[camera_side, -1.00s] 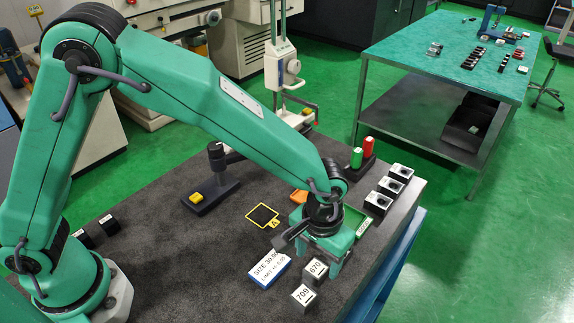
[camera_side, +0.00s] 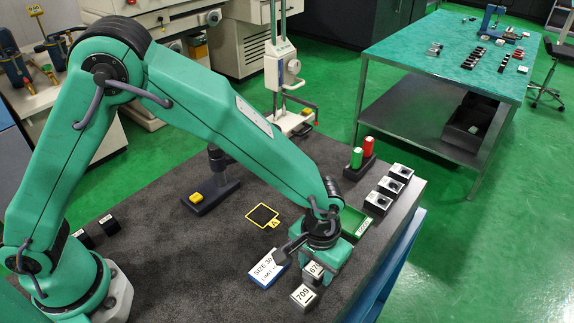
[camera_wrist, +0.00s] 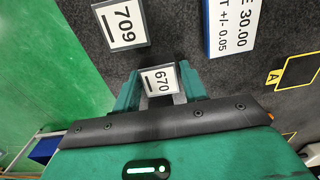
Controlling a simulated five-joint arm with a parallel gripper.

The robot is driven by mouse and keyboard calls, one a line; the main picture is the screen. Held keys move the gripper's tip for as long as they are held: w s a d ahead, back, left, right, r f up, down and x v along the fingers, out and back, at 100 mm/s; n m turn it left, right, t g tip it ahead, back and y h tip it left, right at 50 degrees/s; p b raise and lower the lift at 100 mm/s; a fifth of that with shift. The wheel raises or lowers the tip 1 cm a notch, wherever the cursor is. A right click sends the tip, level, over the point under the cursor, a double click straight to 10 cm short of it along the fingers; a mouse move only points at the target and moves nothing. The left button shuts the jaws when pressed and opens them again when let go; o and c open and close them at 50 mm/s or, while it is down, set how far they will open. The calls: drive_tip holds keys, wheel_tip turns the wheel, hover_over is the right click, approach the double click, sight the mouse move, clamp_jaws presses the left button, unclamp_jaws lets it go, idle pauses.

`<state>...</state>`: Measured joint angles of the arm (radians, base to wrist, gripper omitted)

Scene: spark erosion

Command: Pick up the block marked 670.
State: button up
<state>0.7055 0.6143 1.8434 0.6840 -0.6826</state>
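The block marked 670 (camera_side: 314,269) is a small dark block with a white label, near the front right of the dark bench. In the wrist view the 670 block (camera_wrist: 160,80) sits between my two fingers. My gripper (camera_side: 322,281) points down around it, with one finger on each side. The fingers look spread, though any gap to the block's sides is too small to see clearly. Part of the block is hidden by a finger in the side view. The similar block marked 709 (camera_side: 304,296) stands just in front of it, apart from my fingers.
A blue-edged size card (camera_side: 267,269) lies left of the 670 block. A green tray (camera_side: 353,222) is behind my gripper, with several dark blocks (camera_side: 388,187) beyond it. A yellow-outlined mark (camera_side: 263,216) lies mid-bench. The bench's right edge is close to my gripper.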

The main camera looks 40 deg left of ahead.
sight(317, 268)
drive_tip(key=c, duration=0.8)
drive_tip(key=shift+r, duration=0.1)
drive_tip(key=shift+r, duration=0.35)
wheel_tip(317, 268, up, 3)
drive_tip(key=shift+r, duration=0.1)
drive_tip(key=s+d+r, duration=0.3)
drive_tip(key=s+r, duration=0.4)
drive_tip(key=s, duration=0.4)
drive_tip(key=shift+d, duration=0.4)
